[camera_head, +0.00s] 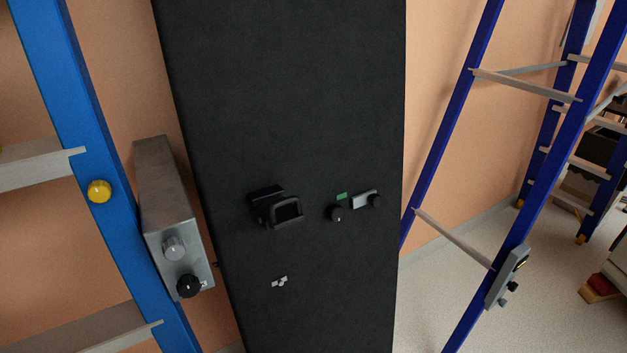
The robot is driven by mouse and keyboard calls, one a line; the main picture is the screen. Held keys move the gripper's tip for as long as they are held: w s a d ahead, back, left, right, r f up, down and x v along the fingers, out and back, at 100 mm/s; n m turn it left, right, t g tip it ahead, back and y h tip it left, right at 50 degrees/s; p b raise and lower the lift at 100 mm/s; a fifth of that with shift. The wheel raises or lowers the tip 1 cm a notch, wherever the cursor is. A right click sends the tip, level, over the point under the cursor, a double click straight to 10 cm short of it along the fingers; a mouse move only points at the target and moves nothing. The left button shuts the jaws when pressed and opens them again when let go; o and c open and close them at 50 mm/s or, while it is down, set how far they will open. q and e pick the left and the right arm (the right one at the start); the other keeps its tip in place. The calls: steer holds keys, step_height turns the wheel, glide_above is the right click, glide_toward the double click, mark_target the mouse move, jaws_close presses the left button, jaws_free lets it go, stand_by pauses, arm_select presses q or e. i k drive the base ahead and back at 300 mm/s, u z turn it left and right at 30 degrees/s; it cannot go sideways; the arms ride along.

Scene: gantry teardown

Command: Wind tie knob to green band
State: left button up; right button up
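A tall black panel (290,110) stands upright in the middle of the head view. A small green band (341,196) is on its right half, just above a small round black knob (336,213) that has a light mark. Another dark knob (375,201) sits at the right end of a small silver plate (361,200), close by. I cannot tell for sure which of these is the tie knob; the one under the green band is the likeliest. Neither of my grippers shows in the view.
A black handle (286,212) sticks out left of the knobs, with a small silver fitting (280,282) below. A grey box (165,200) with a silver and a black knob is at left, beside a blue ladder (75,110) with a yellow knob (99,191). Darker blue ladders (455,110) stand right.

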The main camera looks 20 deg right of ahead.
mark_target(336, 213)
steer(key=u, duration=1.25)
steer(key=k, duration=1.1)
steer(key=z, duration=0.65)
steer(key=i, duration=0.35)
steer(key=u, duration=0.2)
